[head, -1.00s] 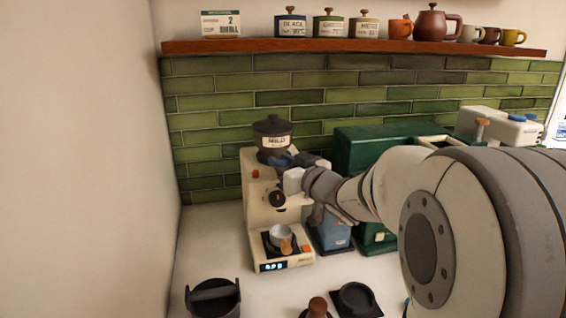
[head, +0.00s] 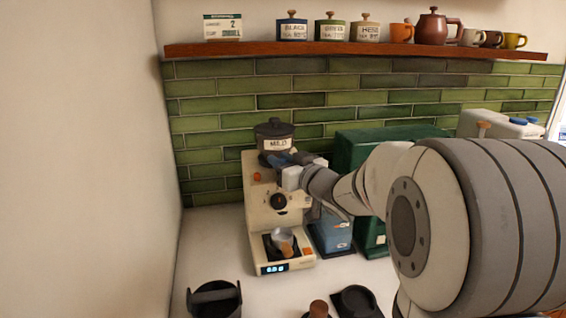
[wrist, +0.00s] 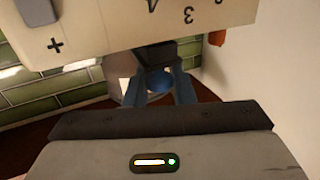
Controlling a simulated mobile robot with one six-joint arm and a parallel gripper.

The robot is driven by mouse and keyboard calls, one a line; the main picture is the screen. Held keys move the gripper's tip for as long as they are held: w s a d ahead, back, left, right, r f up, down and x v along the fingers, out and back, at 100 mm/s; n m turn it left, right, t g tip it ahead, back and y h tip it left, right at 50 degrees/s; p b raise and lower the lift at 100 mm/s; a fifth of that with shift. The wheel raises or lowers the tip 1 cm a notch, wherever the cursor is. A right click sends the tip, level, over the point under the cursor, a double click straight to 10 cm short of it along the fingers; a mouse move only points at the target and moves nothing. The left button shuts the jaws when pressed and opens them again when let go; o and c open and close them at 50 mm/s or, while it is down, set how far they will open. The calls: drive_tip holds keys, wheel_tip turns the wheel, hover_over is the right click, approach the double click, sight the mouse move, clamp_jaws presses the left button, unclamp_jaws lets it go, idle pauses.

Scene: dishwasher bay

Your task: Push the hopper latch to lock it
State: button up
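The cream grinder (head: 262,208) stands against the tiled wall with a dark lidded hopper (head: 274,138) labelled MILD on top. An orange tab (head: 256,176) shows on the grinder's upper left, and an orange piece also shows in the wrist view (wrist: 217,40). I cannot tell for sure which part is the latch. My gripper (head: 278,159) is at the grinder's top, just below the hopper. In the wrist view, my blue fingers (wrist: 158,92) reach under a cream marked panel (wrist: 130,30). A dark block hides their tips, so contact and opening are unclear.
A blue container (head: 333,235) and green machine (head: 360,150) stand to the right. A black round bin (head: 214,299) is in front. A shelf (head: 350,50) with canisters and cups runs above.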

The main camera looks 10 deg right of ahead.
drive_tip(key=o, duration=0.4)
drive_tip(key=shift+w, duration=0.15)
drive_tip(key=v, duration=0.8)
drive_tip(key=shift+b, duration=0.4)
